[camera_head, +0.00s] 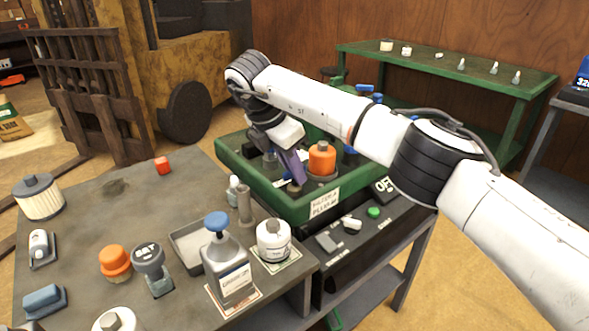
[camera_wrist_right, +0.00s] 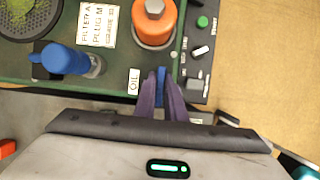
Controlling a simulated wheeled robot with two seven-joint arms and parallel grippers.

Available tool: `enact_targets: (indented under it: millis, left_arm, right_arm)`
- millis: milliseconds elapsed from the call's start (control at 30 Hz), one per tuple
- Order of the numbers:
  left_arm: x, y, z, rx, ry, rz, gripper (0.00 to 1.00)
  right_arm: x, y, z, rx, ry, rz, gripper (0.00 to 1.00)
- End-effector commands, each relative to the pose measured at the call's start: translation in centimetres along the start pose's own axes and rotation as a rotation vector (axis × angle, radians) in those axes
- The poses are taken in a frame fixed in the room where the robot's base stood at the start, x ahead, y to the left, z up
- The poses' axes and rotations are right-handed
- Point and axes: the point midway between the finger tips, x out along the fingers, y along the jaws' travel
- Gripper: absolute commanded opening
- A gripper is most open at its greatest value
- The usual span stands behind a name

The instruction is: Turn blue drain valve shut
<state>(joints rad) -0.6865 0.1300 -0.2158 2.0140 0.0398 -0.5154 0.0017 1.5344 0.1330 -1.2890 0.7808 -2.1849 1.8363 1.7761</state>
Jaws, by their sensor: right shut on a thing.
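My right gripper (camera_head: 294,180) reaches down at the near left part of the green-rimmed tray (camera_head: 241,178). In the right wrist view its purple fingers (camera_wrist_right: 161,92) are shut on a narrow blue piece (camera_wrist_right: 161,74), which looks like the blue drain valve's handle. Only its upper part shows between the fingers; the rest is hidden. A white OIL label (camera_wrist_right: 133,81) is just left of the fingers. In the head view the gripper hides the valve. My left gripper is not in view.
An orange capped part (camera_head: 321,159) stands close beside the gripper. A larger blue cylinder (camera_wrist_right: 66,60) is in the tray. A control panel with a green button (camera_head: 373,212) lies along the front. The grey table (camera_head: 75,222) holds a blue-topped bottle (camera_head: 217,225) and several parts.

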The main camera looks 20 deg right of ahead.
Motion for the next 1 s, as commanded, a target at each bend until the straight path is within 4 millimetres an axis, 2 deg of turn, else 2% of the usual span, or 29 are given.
enact_targets:
  millis: [133, 167, 233, 267, 533, 633, 767, 1000]
  left_arm:
    - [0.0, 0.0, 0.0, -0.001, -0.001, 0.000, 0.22]
    - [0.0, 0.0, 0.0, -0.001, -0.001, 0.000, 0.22]
    - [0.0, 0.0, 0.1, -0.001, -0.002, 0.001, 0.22]
    - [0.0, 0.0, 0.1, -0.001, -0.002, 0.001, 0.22]
    - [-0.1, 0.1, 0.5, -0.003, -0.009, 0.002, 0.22]
    - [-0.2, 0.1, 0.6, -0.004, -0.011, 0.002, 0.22]
    - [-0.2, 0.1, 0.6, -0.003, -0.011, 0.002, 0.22]
    - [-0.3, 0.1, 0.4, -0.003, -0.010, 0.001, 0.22]
  right_arm:
    - [-0.1, 0.0, 0.1, 0.005, -0.001, 0.002, 0.00]
    - [-0.1, 0.0, 0.1, 0.004, -0.001, 0.002, 0.15]
    - [-0.1, 0.0, 0.1, 0.004, -0.001, 0.002, 0.27]
    - [-0.1, 0.0, 0.1, 0.004, -0.001, 0.002, 0.29]
    - [-0.1, 0.0, 0.1, 0.001, 0.000, 0.001, 0.29]
    - [-0.7, 0.1, 0.1, 0.001, 0.000, 0.003, 0.29]
    - [-2.8, 0.1, 0.1, 0.001, -0.002, 0.005, 0.29]
    - [-7.5, 0.1, 0.1, 0.003, -0.001, 0.003, 0.29]
